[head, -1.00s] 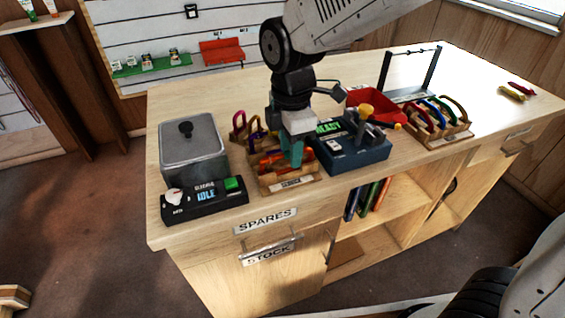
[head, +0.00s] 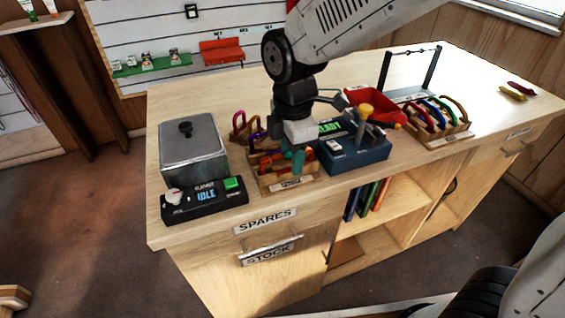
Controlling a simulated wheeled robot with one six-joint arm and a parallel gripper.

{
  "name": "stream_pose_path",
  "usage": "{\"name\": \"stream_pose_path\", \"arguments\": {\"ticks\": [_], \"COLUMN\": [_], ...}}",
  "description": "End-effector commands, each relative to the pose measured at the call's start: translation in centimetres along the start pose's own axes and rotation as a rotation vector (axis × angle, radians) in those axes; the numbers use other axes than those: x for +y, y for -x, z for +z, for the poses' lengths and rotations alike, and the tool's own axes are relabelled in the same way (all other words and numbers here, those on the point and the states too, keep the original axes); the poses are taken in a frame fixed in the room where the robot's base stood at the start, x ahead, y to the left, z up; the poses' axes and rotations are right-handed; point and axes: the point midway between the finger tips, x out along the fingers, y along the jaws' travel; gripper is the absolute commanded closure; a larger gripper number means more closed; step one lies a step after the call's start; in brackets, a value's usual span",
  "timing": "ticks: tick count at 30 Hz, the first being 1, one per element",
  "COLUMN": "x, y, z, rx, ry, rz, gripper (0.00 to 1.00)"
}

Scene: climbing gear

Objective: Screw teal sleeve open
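My gripper (head: 298,150) points down over the small wooden tray (head: 293,184) at the front of the bench. A narrow teal piece (head: 298,162) shows directly under its pale body; I cannot tell whether it is a finger or the teal sleeve. Orange and red pieces (head: 268,168) lie in the tray around it. The fingertips are too small and covered to show whether they are open or shut. Magenta and purple carabiners (head: 240,127) stand behind the tray, partly hidden by my arm. No sleeve can be made out clearly.
A blue tester box (head: 352,155) reading READY, with a yellow-knobbed lever, stands right of the tray. Left are a grey lidded tank (head: 192,150) and a black control unit (head: 205,200) reading IDLE. A wooden rack of coloured carabiners (head: 440,137) and a red bin (head: 376,104) stand further right.

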Motion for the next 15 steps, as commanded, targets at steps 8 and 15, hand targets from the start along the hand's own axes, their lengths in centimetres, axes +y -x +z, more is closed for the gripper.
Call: {"name": "stream_pose_path", "arguments": {"ticks": [8, 15], "x": [-0.1, -0.1], "y": [-1.0, -1.5], "z": [0.0, 0.0], "rx": [0.0, 0.0], "ry": [0.0, 0.0], "rz": [-0.002, -0.001], "gripper": [0.6, 0.6]}}
